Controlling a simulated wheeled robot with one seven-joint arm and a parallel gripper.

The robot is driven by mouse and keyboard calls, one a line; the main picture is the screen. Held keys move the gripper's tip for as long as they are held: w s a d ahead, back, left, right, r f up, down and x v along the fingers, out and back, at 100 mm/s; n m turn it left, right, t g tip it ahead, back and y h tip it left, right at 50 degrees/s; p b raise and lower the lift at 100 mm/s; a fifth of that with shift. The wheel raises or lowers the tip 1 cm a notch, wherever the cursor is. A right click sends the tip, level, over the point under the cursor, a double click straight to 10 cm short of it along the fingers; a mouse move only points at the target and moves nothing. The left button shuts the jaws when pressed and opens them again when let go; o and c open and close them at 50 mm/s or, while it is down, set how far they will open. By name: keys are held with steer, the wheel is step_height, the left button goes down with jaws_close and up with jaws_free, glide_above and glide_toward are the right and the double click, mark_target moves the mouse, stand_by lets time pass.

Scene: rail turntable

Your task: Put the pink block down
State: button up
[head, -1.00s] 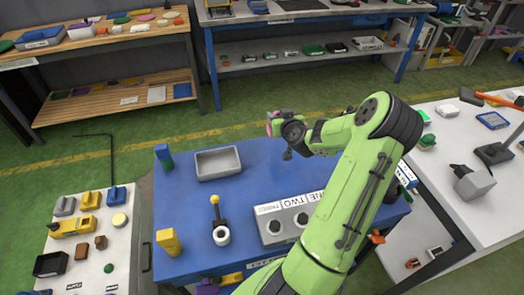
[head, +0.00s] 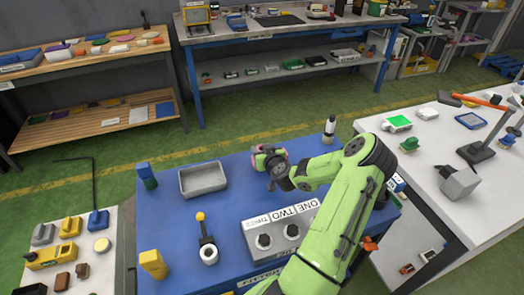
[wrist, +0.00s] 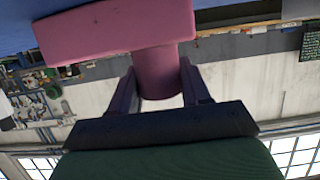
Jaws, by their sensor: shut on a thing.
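The pink block shows large in the wrist view (wrist: 120,35). It has a wide flat slab and a round stem. My gripper (wrist: 160,88) is shut on the stem, one finger on each side. In the head view, my gripper (head: 266,165) is above the far middle of the blue table (head: 172,222), and only a bit of pink shows at it. A blue edge shows at the top left of the wrist view. I cannot tell whether the block touches the table.
On the blue table are a grey tray (head: 203,179), a labelled box with round knobs (head: 284,232), a yellow-topped lever (head: 206,240), a yellow block (head: 153,264), a blue-green block (head: 147,175) and a bottle (head: 329,130). Bare surface lies between tray and labelled box.

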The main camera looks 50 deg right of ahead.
steer(key=o, duration=1.3)
steer(key=shift+r+p, duration=0.1)
steer(key=shift+p, duration=0.2)
steer(key=b+v, duration=0.2)
steer(key=v, duration=0.9)
steer(key=w+a+r+n+g+y, duration=0.1)
steer(key=w+a+n+g+y, duration=0.2)
steer(key=a, duration=0.7)
steer(key=w+a+r+n+y, duration=0.15)
steer(key=a+n+y, duration=0.3)
steer(key=a, duration=0.55)
steer(key=s+a+r+g, duration=0.1)
steer(key=s+a+r, duration=0.3)
steer(key=s, duration=0.1)
steer(key=s+a+r+m+g, duration=0.1)
steer(key=s+a+r, duration=0.3)
steer(key=s+a, duration=0.1)
steer(key=s+a+r+g, duration=0.1)
steer(key=s+a+r, duration=0.3)
steer(key=s+a, duration=0.1)
steer(key=shift+s+a, duration=0.2)
steer(key=shift+s, duration=0.7)
